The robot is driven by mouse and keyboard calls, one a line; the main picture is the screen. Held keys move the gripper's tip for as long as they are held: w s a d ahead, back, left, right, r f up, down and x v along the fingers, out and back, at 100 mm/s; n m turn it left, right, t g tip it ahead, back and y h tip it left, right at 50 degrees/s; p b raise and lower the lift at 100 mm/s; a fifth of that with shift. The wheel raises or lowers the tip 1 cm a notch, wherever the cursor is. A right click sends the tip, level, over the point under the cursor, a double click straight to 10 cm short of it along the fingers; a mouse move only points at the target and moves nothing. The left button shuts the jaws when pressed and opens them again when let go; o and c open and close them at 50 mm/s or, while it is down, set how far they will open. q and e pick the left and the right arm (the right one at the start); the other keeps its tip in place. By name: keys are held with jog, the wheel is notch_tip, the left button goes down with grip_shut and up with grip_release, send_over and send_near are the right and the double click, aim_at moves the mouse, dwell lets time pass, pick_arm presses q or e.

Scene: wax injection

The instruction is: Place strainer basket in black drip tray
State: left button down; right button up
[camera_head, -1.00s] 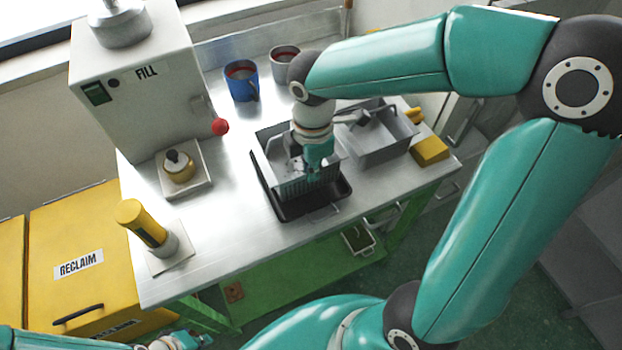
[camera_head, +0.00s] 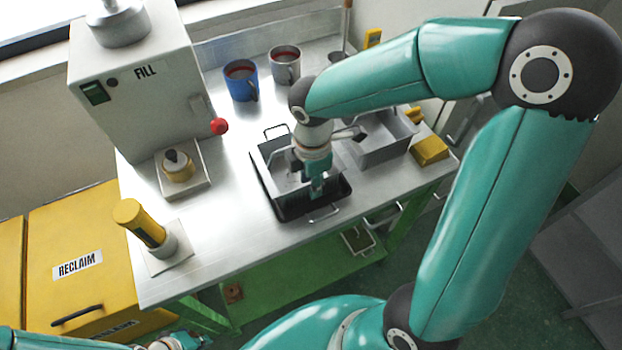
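The grey strainer basket (camera_head: 266,162) sits within the black drip tray (camera_head: 262,189) on the steel bench. Wire handles show at its back and front ends. My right gripper (camera_head: 316,190) points down over the basket's right-hand part, and my wrist hides some of the basket. Its fingertips are small and dark, so I cannot tell whether they grip the basket. My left gripper (camera_head: 190,341) is at the bottom edge, far from the tray, partly cut off.
A grey bin (camera_head: 384,152) stands right of the tray, with a yellow block (camera_head: 430,150) beside it. Blue (camera_head: 240,82) and grey (camera_head: 285,66) mugs stand behind. The FILL machine (camera_head: 140,90) and a yellow cylinder (camera_head: 139,221) are left. Bench space left of the tray is clear.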

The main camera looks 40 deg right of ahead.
notch_tip(320, 180, up, 12)
jog(key=shift+p, duration=0.4)
dwell(0.3)
dwell(0.4)
